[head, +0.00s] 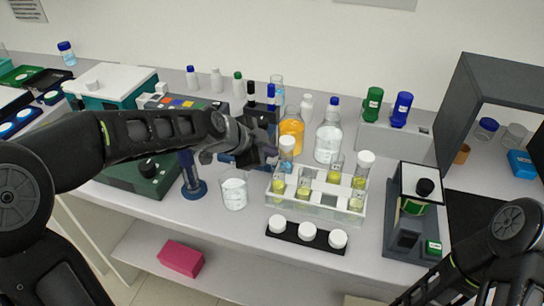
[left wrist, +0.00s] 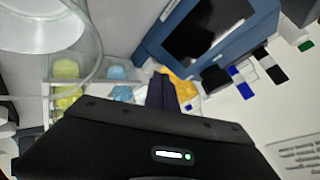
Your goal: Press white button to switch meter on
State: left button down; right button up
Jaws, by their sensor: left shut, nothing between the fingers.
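My left gripper (head: 262,157) is shut and empty, above the bench between the glass beaker (head: 234,190) and the white tube rack (head: 330,208). In the left wrist view a blue-framed device with a dark screen (left wrist: 190,35), which looks like the meter, is at the top centre. In the head view my left arm and gripper cover most of that area. I cannot make out the white button in either view. My right arm enters at the lower right, but its gripper is not in view.
Tubes with yellow liquid stand in the rack, and an orange-filled bottle (head: 291,132) and a clear bottle (head: 328,140) stand behind it. A black strip with white caps (head: 306,234) lies in front. A blue stand (head: 193,186) is left of the beaker.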

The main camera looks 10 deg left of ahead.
aim_at(269, 160)
pick_arm(q)
jog(key=shift+f, duration=0.2)
jog(key=shift+r, duration=0.8)
notch_tip(269, 160, up, 6)
jog(key=p, duration=0.3)
dwell(0.3)
